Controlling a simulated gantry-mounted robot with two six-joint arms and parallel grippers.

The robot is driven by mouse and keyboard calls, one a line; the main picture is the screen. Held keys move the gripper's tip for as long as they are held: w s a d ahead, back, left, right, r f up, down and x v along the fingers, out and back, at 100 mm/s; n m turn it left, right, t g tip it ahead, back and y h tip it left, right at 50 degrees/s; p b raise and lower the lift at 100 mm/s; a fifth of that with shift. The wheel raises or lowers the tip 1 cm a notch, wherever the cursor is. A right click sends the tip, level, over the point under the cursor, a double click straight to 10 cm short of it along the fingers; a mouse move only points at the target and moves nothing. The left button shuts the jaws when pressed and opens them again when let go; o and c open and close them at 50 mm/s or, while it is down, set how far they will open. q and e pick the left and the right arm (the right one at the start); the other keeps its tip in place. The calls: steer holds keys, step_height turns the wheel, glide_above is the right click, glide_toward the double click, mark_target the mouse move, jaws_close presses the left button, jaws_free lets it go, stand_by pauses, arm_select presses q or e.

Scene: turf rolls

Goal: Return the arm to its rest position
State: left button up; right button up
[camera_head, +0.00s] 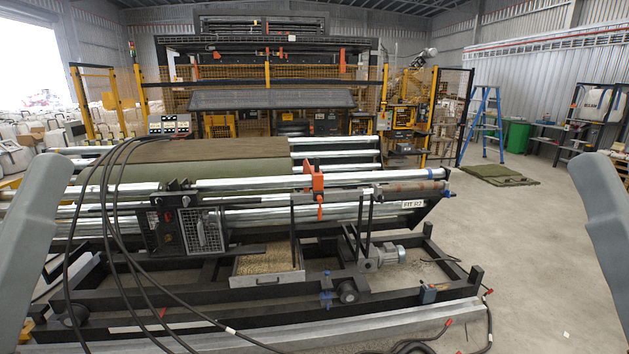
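A grey link of my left arm (38,235) stands at the left edge of the head view, slanting up to the right. A grey link of my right arm (603,215) stands at the right edge, slanting up to the left. Neither gripper shows in this view, so I cannot see whether either is open, shut or holding anything. Both visible links appear clear of the machine between them.
A roller machine (330,178) with green turf (205,170) on it fills the middle. A tray of brown material (268,262) sits below. Black cables (108,215) loop down at the left. A blue ladder (485,120) stands at the back right. The right floor (540,240) is open.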

step_height(320, 180, up, 29)
steer(key=p, duration=2.5)
step_height(320, 180, down, 59)
steer(key=b, duration=5.8)
steer(key=shift+f+h, duration=0.15)
steer(key=shift+h, duration=0.15)
